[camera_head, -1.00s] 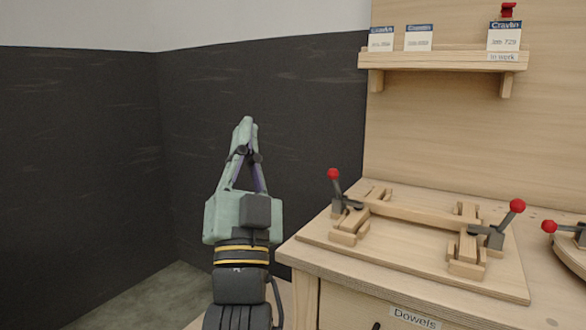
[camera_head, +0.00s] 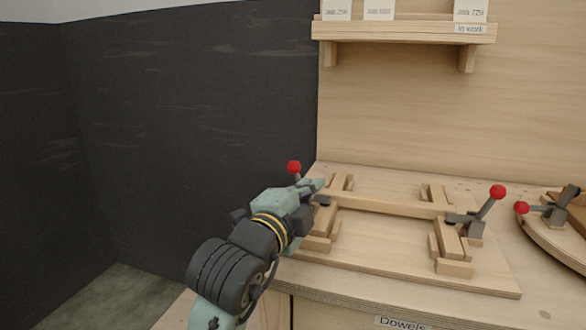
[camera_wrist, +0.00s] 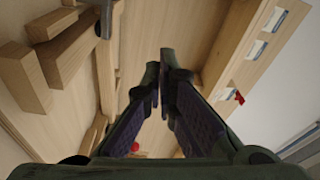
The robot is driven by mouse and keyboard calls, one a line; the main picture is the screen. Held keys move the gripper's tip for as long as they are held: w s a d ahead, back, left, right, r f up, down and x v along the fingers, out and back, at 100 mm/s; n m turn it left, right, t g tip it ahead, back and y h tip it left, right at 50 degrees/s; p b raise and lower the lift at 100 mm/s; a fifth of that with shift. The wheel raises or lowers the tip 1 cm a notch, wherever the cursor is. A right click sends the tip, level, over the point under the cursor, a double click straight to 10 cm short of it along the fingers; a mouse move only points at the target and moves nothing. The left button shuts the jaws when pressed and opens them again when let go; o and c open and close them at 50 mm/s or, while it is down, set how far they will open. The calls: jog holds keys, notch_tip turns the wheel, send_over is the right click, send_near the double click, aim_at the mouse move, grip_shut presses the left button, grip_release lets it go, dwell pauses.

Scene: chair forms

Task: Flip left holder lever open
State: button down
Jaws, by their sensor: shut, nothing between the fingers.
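The left holder's lever has a red ball knob (camera_head: 294,167) on a short dark stem. In the head view the knob shows just above and behind my gripper (camera_head: 318,185), and the stem is mostly hidden. The left holder's wooden blocks (camera_head: 322,226) stand on the board, partly covered by my gripper. My gripper is shut and empty, with its fingers pointing right over the holder. Its fingers (camera_wrist: 162,80) also show in the wrist view. A grey bar (camera_wrist: 105,22) stands at the top left there, beside wooden blocks. I cannot tell whether my gripper touches the lever.
A wooden rail (camera_head: 385,204) runs to the right holder, whose lever has a red knob (camera_head: 498,191). A round fixture (camera_head: 560,232) with another red-knobbed lever stands at the far right. A shelf (camera_head: 400,31) with cards hangs above. The dark wall lies left.

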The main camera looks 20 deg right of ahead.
jog(key=shift+d, duration=0.1)
jog(key=p, duration=0.3)
send_over(328, 199)
jog(key=shift+r, duration=0.3)
jog(key=a, duration=0.1)
jog(key=w+a, duration=0.1)
jog(key=a+f, duration=0.1)
jog(key=a, duration=0.1)
jog(key=shift+w, duration=0.15)
